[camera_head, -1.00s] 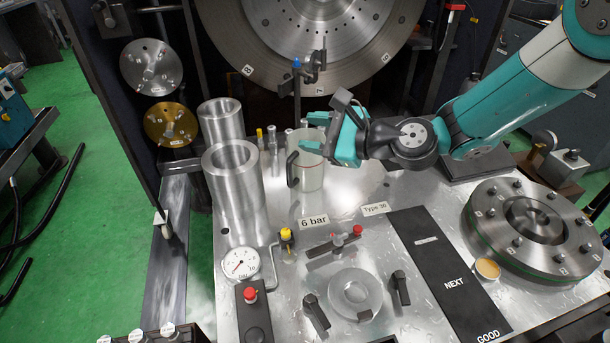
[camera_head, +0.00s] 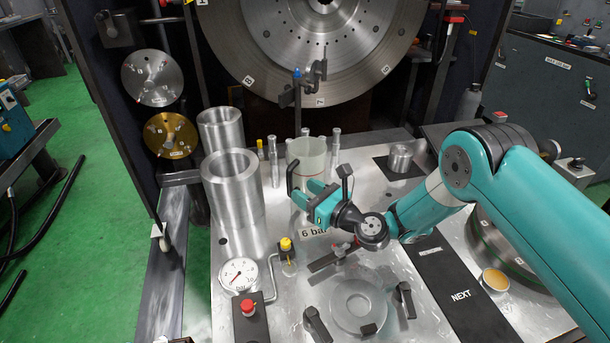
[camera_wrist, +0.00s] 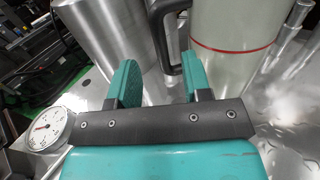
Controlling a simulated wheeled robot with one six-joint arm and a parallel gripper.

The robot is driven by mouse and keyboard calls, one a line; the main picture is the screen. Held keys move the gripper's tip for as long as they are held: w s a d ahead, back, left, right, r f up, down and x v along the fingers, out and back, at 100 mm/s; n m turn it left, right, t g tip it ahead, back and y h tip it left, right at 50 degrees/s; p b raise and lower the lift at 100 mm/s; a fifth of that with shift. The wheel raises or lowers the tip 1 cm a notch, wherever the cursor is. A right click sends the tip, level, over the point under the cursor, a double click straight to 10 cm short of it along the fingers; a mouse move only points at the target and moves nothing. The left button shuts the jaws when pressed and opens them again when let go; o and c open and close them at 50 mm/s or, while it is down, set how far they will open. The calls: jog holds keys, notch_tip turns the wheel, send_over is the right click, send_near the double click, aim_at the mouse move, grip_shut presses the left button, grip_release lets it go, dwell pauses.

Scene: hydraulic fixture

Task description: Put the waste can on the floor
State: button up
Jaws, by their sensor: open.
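The waste can appears to be the pale, translucent cylinder (camera_head: 308,152) with a black side handle and a red line, standing upright on the metal table behind my gripper. In the wrist view the can (camera_wrist: 233,45) fills the upper right, and its black handle (camera_wrist: 163,38) shows ahead, between the lines of my two fingers. My gripper (camera_head: 307,191) is open and empty, low in front of the can. In the wrist view my fingers (camera_wrist: 160,82) are spread, the right one close to the handle's lower end; I cannot tell if they touch.
Two metal cylinders, one in front (camera_head: 233,190) and one behind (camera_head: 221,130), stand left of the can. Several slim metal posts (camera_head: 273,160) are beside it. A pressure gauge (camera_head: 238,274) and valve levers occupy the front. Green floor (camera_head: 95,220) is open at the left.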

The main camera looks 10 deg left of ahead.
aim_at(289, 182)
jog(key=x, duration=0.5)
jog(key=shift+w+a, duration=0.25)
jog(key=shift+a, duration=0.1)
jog(key=shift+r, duration=0.1)
grip_shut()
